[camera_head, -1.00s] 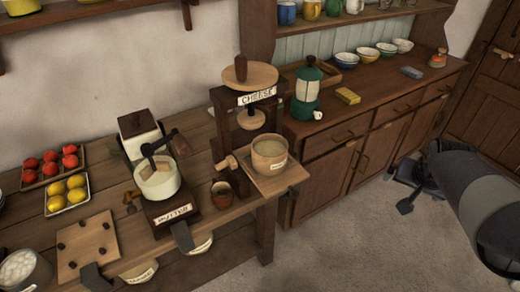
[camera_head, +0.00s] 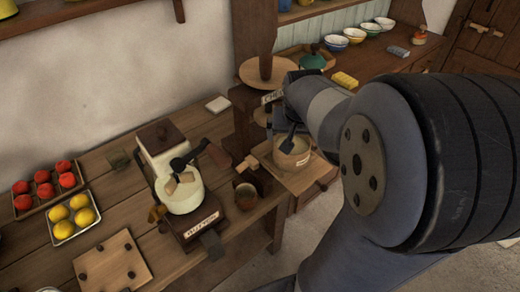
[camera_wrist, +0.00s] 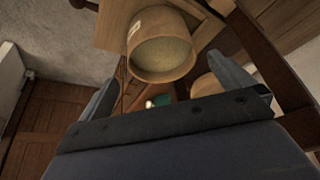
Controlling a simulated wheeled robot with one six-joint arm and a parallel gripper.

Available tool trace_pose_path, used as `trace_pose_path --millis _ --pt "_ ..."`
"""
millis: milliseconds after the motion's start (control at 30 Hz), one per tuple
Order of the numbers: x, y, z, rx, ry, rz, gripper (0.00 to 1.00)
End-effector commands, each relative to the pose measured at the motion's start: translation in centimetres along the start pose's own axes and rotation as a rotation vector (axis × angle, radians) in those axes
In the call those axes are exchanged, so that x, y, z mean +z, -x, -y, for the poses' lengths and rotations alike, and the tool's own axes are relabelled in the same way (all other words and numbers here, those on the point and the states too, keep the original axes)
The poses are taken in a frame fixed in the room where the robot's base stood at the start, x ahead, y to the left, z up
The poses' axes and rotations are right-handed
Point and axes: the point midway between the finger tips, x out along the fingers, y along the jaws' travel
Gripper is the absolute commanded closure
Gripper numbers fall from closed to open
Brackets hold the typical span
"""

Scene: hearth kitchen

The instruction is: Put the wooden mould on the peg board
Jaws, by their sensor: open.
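The wooden mould (camera_head: 301,161) is a round, pale wooden tub with a label and a pale filling. It stands upright on the wooden ledge of the cheese press, partly hidden by my gripper. In the wrist view the mould (camera_wrist: 163,62) shows between and beyond my open fingers. My gripper (camera_head: 287,138) is open at the mould; I cannot tell whether a finger touches it. The peg board (camera_head: 118,262), a square pale board with dark corner pegs, lies on the bench at the lower left, with nothing on it.
A small brown cup (camera_head: 246,196) stands left of the mould. Trays of red (camera_head: 46,184) and yellow fruit (camera_head: 73,216) lie behind the peg board. The press frame rises behind the mould.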

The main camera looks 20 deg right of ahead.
Motion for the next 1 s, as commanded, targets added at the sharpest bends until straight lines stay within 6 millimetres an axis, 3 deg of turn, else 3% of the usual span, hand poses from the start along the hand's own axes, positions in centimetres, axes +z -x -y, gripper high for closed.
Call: trace_pose_path --millis 300,567,1000 --pt "0.0 -4.4 0.0 0.001 0.0 0.004 0.0" --pt "-0.1 -5.8 0.0 0.001 0.0 0.005 0.0" --pt "-0.4 -10.3 0.1 0.0 0.0 0.002 0.0"
